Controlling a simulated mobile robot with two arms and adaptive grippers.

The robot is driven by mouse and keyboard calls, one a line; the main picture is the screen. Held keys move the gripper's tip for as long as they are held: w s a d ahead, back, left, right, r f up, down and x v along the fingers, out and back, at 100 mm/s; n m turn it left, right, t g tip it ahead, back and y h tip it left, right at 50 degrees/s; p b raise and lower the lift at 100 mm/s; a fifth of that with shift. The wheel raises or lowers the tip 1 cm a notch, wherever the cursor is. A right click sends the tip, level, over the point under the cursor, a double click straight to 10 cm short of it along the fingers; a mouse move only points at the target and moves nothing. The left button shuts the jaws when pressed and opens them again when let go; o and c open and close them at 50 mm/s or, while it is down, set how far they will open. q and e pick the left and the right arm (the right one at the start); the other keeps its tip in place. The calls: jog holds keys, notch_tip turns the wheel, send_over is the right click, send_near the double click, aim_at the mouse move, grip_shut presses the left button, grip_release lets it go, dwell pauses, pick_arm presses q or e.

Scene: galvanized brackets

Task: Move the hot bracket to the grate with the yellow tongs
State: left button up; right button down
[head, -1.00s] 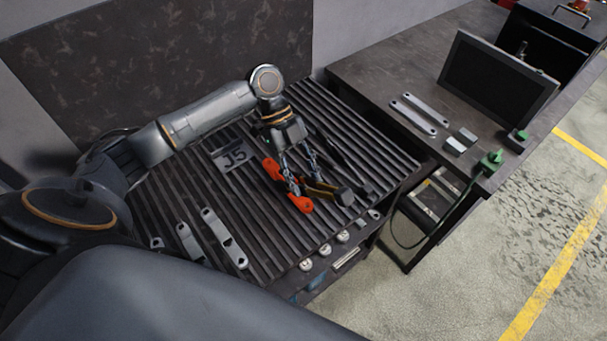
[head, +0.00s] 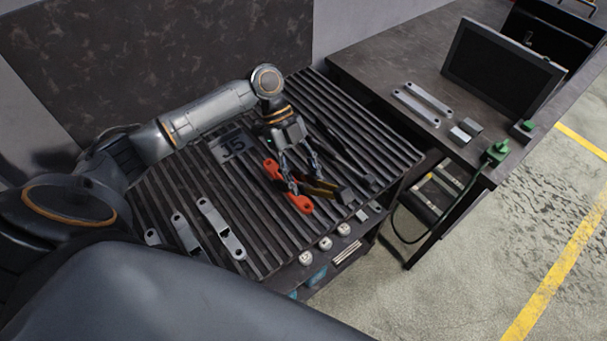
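An orange-red bracket (head: 302,204) lies at the middle of the slatted dark grate (head: 180,190), partly hidden by my gripper. A tool with a dull yellow part (head: 322,187) and a dark block at its end lies just right of it; I cannot tell whether this is the yellow tongs. My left gripper (head: 301,178) points down over both, fingers spread. One finger overlaps the bracket in the picture and the other is beside the yellow part. I cannot tell whether they touch. My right gripper is not in view.
Grey brackets (head: 221,230) lie at the grate's front left. A dark plate marked J5 (head: 232,146) and long dark tools (head: 342,150) lie on it too. Round knobs (head: 325,243) line the front. The right bench (head: 390,60) holds a screen (head: 500,68), two pale bars (head: 423,103) and small blocks.

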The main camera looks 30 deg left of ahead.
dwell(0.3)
pick_arm(q)
notch_tip(320, 180, up, 10)
jog(key=p, duration=0.9)
jog(key=s+d+r+p, duration=0.1)
jog(key=s+d+r, duration=0.2)
jog(key=s, duration=0.4)
jog(key=s+d+r+p, duration=0.2)
jog(key=s+d+r, duration=0.1)
jog(key=s, duration=0.4)
jog(key=shift+s+d+p, duration=0.2)
jog(key=shift+d+p, duration=0.1)
jog(key=shift+d, duration=0.3)
